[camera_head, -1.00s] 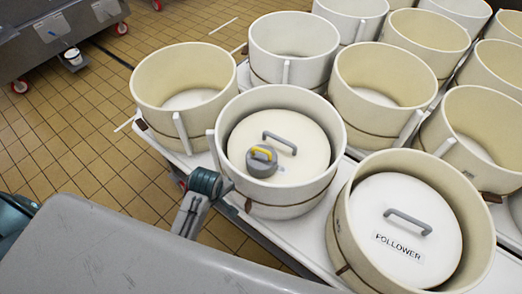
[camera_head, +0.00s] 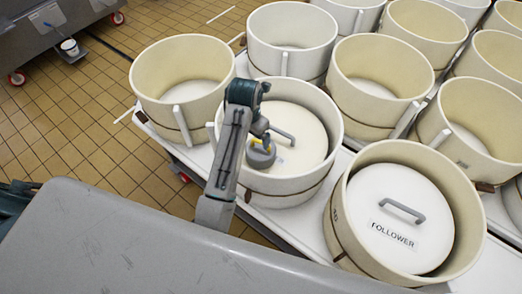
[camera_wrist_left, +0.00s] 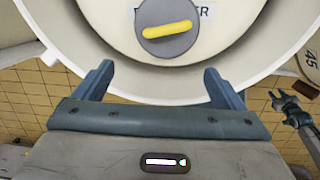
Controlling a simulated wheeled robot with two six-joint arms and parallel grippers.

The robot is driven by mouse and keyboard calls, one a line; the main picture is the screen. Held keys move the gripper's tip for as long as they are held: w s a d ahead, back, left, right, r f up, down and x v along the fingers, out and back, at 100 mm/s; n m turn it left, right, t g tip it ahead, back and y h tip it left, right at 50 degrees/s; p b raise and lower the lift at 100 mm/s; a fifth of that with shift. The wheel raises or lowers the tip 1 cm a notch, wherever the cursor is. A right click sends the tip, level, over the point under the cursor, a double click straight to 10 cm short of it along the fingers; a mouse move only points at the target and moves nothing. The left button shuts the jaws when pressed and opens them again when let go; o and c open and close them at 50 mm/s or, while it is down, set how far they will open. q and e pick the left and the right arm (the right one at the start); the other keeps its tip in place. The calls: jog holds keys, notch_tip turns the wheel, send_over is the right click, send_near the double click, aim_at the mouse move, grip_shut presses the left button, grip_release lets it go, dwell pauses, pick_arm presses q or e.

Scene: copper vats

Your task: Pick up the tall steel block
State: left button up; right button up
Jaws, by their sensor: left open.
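A grey round block (camera_head: 261,158) with a yellow bar on top stands on the white lid (camera_head: 302,150) inside a cream vat; it is the only steel-looking block I make out. My left gripper (camera_head: 265,132) is above it, partly covering it in the head view. In the left wrist view the block (camera_wrist_left: 183,46) lies beyond the fingertips of my open, empty left gripper (camera_wrist_left: 162,82), roughly centred between them. The block's height is hard to tell from above. A dark jointed arm end (camera_wrist_left: 290,103) at the right may be my right gripper; its jaws are unclear.
The vat's rim (camera_head: 334,112) and a grey handle (camera_head: 281,132) on the lid are close to the block. Another vat (camera_head: 345,215) with a lid marked FOLLOWER stands to the right. Several empty vats stand behind. Tiled floor (camera_head: 100,150) is open at the left.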

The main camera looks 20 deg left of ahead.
aim_at(261, 142)
pick_arm(q)
jog(key=w+f, duration=0.1)
jog(key=d+f+n, duration=0.1)
jog(key=w+f+n+p, duration=0.1)
jog(key=f, duration=0.1)
jog(key=shift+w+d, duration=0.2)
jog(key=shift+w, duration=0.1)
jog(key=shift+f+p, duration=0.35)
jog(key=shift+f, duration=0.05)
jog(key=f, duration=0.1)
jog(key=f+p, duration=0.1)
jog(key=f, duration=0.1)
jog(key=shift+w+d+f, duration=0.2)
jog(key=shift+w+d, duration=0.05)
jog(key=shift+w, duration=0.05)
jog(key=shift+w+f, duration=0.1)
jog(key=shift+f, duration=0.45)
grip_shut()
jog(key=shift+w+r, duration=0.1)
jog(key=shift+r, duration=0.05)
